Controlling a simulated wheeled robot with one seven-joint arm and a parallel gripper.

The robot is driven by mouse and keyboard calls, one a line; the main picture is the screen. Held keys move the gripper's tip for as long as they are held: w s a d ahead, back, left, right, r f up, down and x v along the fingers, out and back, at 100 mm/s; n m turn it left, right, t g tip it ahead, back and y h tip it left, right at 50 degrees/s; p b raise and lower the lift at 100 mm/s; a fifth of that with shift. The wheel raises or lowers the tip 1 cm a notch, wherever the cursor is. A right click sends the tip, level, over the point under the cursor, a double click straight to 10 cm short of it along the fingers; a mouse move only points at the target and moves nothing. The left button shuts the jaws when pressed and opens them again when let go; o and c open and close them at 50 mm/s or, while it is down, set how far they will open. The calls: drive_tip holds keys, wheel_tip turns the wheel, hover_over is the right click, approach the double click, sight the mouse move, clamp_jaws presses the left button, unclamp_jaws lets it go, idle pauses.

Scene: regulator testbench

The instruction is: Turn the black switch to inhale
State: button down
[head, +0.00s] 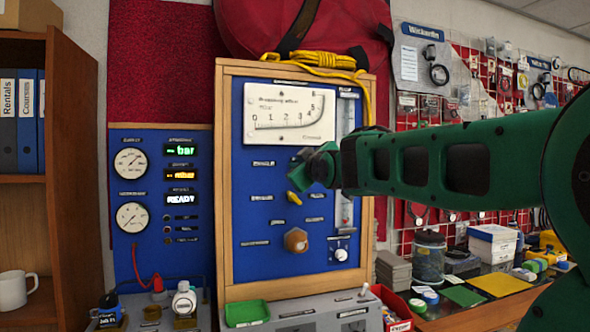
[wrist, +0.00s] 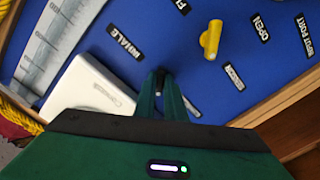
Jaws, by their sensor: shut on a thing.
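My green gripper (head: 308,168) reaches in from the right to the blue front of the wood-framed test panel (head: 262,222). In the wrist view its fingers (wrist: 164,88) are shut on the small black switch (wrist: 160,72), of which only a dark bit shows between the tips. The switch is hidden behind the gripper in the head view. A label that seems to read INHALE (wrist: 124,42) is up and left of the fingertips in the wrist view. Another label beside the fingers is partly covered and unreadable. Which way the switch points cannot be told.
A yellow lever (wrist: 210,40) sticks out near the fingertips; it also shows below the gripper in the head view (head: 295,200). The white gauge plate (head: 289,112) is above the gripper. A brown hexagonal knob (head: 295,240) and a dial (head: 341,254) are lower down.

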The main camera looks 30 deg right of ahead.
drive_tip(key=shift+a+f+m, duration=0.1)
drive_tip(key=shift+f+m, duration=0.05)
drive_tip(key=shift+m, duration=3.95)
drive_tip(key=shift+f+m, duration=0.15)
drive_tip(key=shift+m, duration=3.95)
drive_tip(key=c, duration=1.9)
unclamp_jaws()
drive_tip(key=shift+c, duration=0.2)
drive_tip(key=shift+o, duration=0.6)
drive_tip(key=shift+r, duration=0.15)
drive_tip(key=v, duration=1)
drive_tip(key=shift+s, duration=0.3)
